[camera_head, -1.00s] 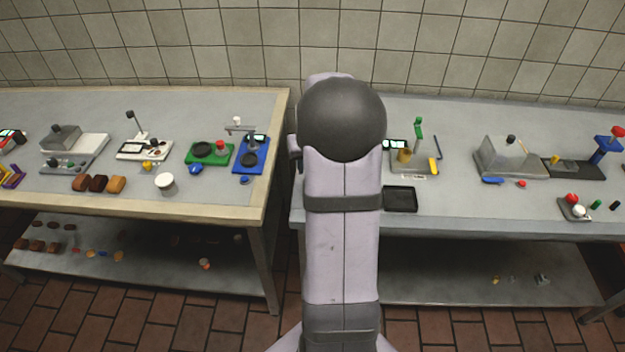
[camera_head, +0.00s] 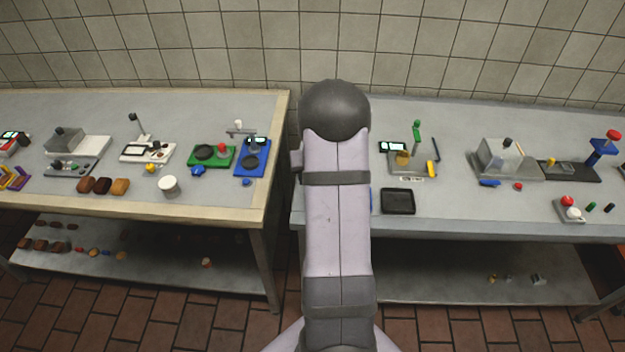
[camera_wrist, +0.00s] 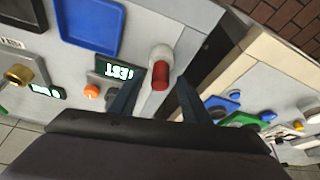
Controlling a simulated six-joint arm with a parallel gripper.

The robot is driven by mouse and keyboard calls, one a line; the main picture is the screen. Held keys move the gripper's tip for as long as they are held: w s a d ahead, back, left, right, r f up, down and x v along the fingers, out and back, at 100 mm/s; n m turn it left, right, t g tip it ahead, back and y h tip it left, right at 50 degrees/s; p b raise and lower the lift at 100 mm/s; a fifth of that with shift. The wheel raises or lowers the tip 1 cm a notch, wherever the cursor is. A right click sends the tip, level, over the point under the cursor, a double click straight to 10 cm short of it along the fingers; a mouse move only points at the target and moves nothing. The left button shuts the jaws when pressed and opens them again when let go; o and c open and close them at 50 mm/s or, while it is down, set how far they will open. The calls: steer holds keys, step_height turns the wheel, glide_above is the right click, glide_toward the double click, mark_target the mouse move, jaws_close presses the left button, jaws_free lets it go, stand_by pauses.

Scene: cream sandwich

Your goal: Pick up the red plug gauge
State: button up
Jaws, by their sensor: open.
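A red cylinder with a pale round end (camera_wrist: 160,72), which looks like the red plug gauge, shows in the wrist view near the edge of a grey bench top. My gripper (camera_wrist: 158,83) is open, with its two dark fingers on either side of the cylinder in the picture. I cannot tell how far above it the fingers are. Nothing is held. In the head view my own arm hides both my gripper and this red piece.
In the wrist view a blue tray (camera_wrist: 90,22), a lit display (camera_wrist: 118,70) and an orange knob (camera_wrist: 92,91) are close by. A black tray (camera_head: 398,201) lies on the right bench. A gap separates the benches; the left one holds green (camera_head: 212,156) and blue (camera_head: 252,157) stations.

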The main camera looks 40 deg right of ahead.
steer(key=shift+x, duration=0.8)
steer(key=shift+c, duration=0.3)
jaws_close()
steer(key=shift+r, duration=0.1)
step_height(320, 180, up, 10)
steer(key=shift+d+b, duration=0.1)
steer(key=shift+b, duration=1.15)
